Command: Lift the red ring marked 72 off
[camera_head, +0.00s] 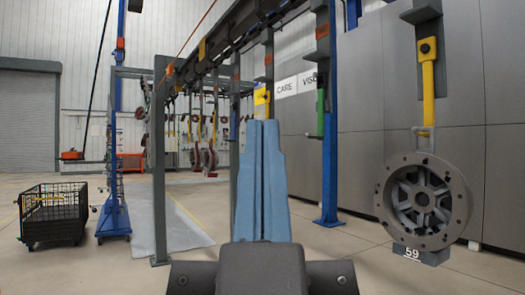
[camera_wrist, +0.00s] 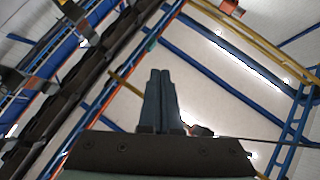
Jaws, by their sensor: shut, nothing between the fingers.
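My gripper (camera_head: 262,124) points up in the middle of the head view, its two blue fingers together with nothing between them. In the wrist view my gripper (camera_wrist: 160,74) is also shut, against the ceiling and overhead beams. Far back, small red rings (camera_head: 209,158) hang under the conveyor, left of my gripper and well apart from it. They are too small for any number to be read, so I cannot tell which is marked 72. No ring shows clearly in the wrist view.
A grey wheel (camera_head: 423,203) with a plate marked 59 hangs from a yellow hook (camera_head: 428,92) at the right. A blue post (camera_head: 330,130) and a grey post (camera_head: 160,160) stand on the floor. A black wire cart (camera_head: 52,214) is at the left. Open floor lies between.

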